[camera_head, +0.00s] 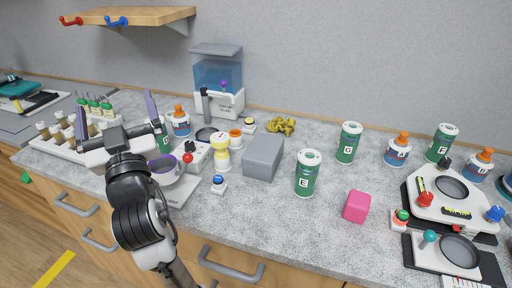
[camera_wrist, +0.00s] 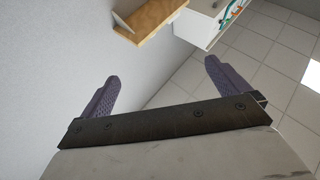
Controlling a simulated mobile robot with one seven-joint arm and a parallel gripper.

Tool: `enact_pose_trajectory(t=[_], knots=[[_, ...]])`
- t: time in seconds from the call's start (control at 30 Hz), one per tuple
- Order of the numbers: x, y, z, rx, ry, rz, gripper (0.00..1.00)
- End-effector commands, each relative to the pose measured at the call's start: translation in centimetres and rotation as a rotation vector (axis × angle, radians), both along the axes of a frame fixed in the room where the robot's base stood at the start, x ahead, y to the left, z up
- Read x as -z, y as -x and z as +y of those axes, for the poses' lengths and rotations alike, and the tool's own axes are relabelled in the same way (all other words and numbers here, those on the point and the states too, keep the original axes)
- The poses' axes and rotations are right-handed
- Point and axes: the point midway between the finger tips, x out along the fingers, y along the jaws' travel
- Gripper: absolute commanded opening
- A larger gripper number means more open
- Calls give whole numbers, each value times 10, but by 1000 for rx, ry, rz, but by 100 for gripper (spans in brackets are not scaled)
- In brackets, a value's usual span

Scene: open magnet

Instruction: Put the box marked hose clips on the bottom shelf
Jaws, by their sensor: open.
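My gripper (camera_head: 117,119) is open and raised over the left part of the counter, in front of the vial racks. Its two purple fingers also show in the wrist view (camera_wrist: 160,74), with nothing between them. No box with a readable hose clips mark shows. A plain grey box (camera_head: 264,156) stands mid-counter, right of my gripper, and a small pink block (camera_head: 357,206) sits further right; I see no writing on either. One wooden wall shelf (camera_head: 140,15) is at the upper left, and it also shows in the wrist view (camera_wrist: 152,20). No lower shelf can be made out.
Green lettered canisters (camera_head: 307,174), orange-capped bottles (camera_head: 397,152) and a white device (camera_head: 448,194) crowd the right side. A blue-tank dispenser (camera_head: 217,78) stands at the back. My arm partly hides a bowl on a scale (camera_head: 165,171). Bare counter (camera_head: 262,208) lies before the grey box.

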Motion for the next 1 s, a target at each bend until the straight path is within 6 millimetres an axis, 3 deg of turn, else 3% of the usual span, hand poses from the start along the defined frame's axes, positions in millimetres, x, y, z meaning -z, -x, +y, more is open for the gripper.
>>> enact_pose_trajectory(t=[0.03, 0.1, 0.2, 0.3, 0.4, 0.5, 0.63, 1.0], knots=[[20, -29, -24, 93, 25, 119, 100], [54, -60, -61, 223, 46, 287, 100], [101, -86, -118, 402, 49, 509, 100], [141, -94, -168, 550, 33, 696, 100], [168, -91, -202, 655, 11, 824, 100], [183, -88, -220, 711, -6, 897, 100], [192, -95, -230, 735, -11, 927, 100], [216, -153, -248, 731, -11, 922, 100]])
